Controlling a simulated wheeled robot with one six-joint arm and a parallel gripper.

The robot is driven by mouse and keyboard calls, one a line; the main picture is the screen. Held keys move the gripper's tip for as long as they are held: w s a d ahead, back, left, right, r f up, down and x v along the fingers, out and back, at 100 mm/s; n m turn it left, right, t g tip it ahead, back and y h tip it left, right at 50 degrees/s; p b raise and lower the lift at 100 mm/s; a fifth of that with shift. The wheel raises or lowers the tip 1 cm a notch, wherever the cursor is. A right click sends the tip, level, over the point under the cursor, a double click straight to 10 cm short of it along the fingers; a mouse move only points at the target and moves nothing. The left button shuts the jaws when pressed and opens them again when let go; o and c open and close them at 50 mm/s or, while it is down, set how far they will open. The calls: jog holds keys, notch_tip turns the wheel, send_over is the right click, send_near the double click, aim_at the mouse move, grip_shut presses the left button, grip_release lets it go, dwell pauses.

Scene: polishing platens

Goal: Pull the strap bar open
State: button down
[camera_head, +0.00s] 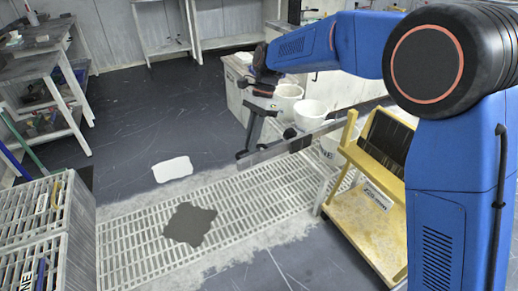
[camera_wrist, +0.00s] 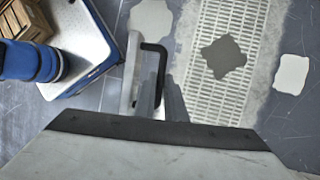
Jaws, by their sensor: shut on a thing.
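The strap bar (camera_head: 300,144) is a long, flat grey bar. In the head view it runs from below my gripper up to the right, past white buckets and toward a yellow cart. My gripper (camera_head: 246,148) points down at the bar's near left end. In the wrist view a black bent handle (camera_wrist: 163,52) stands beside a pale upright strip, and my gripper's fingers (camera_wrist: 160,103) are shut on the handle. The exact contact is partly hidden by the fingers. The bar's far right end is hidden behind my arm.
White buckets (camera_head: 311,109) stand beside the counter behind the bar. A yellow cart (camera_head: 372,222) with a dark rack is at the right. A pale floor grating (camera_head: 135,238) with a dark patch (camera_head: 190,224) lies in front. Grey crates (camera_head: 35,225) stand at left. Floor at centre left is open.

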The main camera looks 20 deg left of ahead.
jog(key=shift+w+a, duration=0.2)
jog(key=shift+w, duration=0.2)
jog(key=c, duration=1.8)
grip_release()
jog(key=v, duration=1.7)
jog(key=shift+d+r, duration=0.2)
jog(key=shift+d, duration=0.05)
